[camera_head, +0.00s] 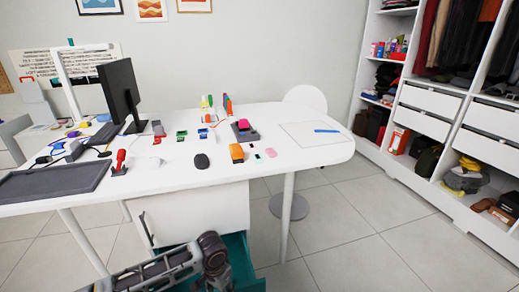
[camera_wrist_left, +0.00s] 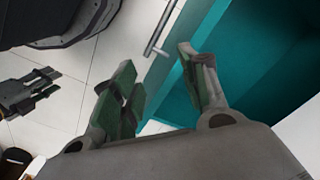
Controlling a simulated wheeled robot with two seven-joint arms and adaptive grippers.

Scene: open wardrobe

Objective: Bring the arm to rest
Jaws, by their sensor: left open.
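My left arm comes in at the bottom of the head view, and its gripper (camera_head: 212,262) is in front of the open teal drawer (camera_head: 249,272) under the desk. In the left wrist view my left gripper (camera_wrist_left: 155,60) is open, with its green-padded fingers apart and nothing between them. A silver bar handle (camera_wrist_left: 160,30) lies beyond the fingertips. The teal drawer interior (camera_wrist_left: 255,50) shows behind the right finger. A dark two-pronged part at the left edge looks like my right gripper (camera_wrist_left: 32,95); its jaw state is unclear.
The open wardrobe (camera_head: 425,123) is at the right. The tiled floor (camera_head: 355,235) between them is clear.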

